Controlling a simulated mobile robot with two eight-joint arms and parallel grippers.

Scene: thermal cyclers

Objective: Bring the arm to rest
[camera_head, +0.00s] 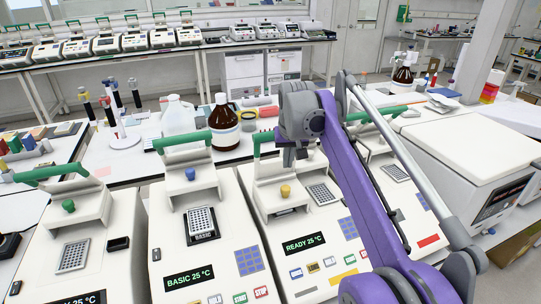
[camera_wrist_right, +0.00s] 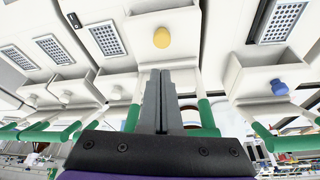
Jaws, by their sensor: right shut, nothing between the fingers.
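My right arm (camera_head: 350,180), purple and grey, reaches over the row of thermal cyclers in the head view. Its gripper (camera_head: 288,156) hangs above the cycler with the yellow knob (camera_head: 285,191), whose screen (camera_head: 304,244) reads READY 25 °C. In the right wrist view the two grey fingers (camera_wrist_right: 161,88) lie together, shut and empty. The yellow knob (camera_wrist_right: 161,38) shows just beyond their tips, apart from them. The blue-knobbed cycler (camera_head: 165,235) beside it reads BASIC 25 °C. My left gripper is in neither view.
A brown bottle (camera_head: 224,125), a clear jug (camera_head: 177,116) and a pipette stand (camera_head: 122,135) stand on the bench behind the cyclers. Raised green handles (camera_head: 183,139) stick up near the gripper. A large white machine (camera_head: 470,145) is at the right.

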